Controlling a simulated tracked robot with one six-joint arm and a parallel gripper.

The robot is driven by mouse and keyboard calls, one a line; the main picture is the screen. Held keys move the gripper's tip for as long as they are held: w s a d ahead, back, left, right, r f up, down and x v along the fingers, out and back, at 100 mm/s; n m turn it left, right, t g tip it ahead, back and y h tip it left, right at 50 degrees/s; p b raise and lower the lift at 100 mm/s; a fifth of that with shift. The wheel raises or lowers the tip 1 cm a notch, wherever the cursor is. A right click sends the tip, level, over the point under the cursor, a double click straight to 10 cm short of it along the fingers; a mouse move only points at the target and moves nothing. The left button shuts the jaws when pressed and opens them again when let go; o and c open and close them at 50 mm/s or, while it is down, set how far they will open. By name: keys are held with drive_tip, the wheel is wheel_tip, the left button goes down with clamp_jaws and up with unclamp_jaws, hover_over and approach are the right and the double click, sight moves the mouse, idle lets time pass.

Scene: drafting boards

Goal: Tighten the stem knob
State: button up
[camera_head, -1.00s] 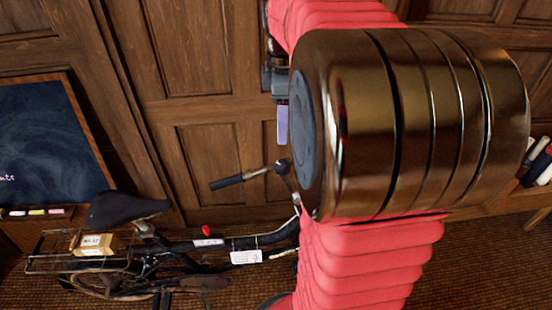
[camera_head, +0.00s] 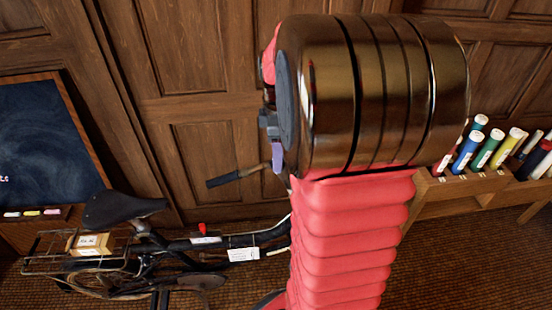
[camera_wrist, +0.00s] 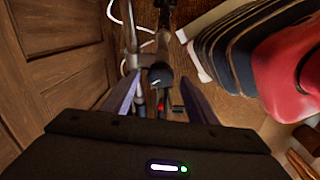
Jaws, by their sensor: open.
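A dark bicycle (camera_head: 165,262) stands before the panelled wall in the head view, with a handlebar grip (camera_head: 226,182) showing left of my gripper. Its stem is hidden there behind my arm. My gripper (camera_wrist: 160,82) is open in the wrist view, its two lavender fingers on either side of the bicycle's front. A dark rounded part (camera_wrist: 160,75), possibly the stem knob, shows between the fingers; I cannot tell whether they touch it. One lavender finger shows in the head view, level with the handlebar grip.
A small red part (camera_head: 203,229) stands on the bicycle's frame. A parcel (camera_head: 91,243) sits on the rear rack. A chalkboard (camera_head: 45,145) is at the left. A wooden rack (camera_head: 470,187) with several coloured tubes is at the right. The wooden wall (camera_head: 170,70) is close behind.

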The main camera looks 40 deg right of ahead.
drive_tip(key=shift+f, duration=1.15)
drive_tip(key=shift+c, duration=0.5)
drive_tip(key=c, duration=0.9)
drive_tip(key=shift+w+a, duration=0.1)
drive_tip(key=shift+a, duration=0.05)
drive_tip(key=shift+c, duration=0.3)
drive_tip(key=shift+r, duration=0.1)
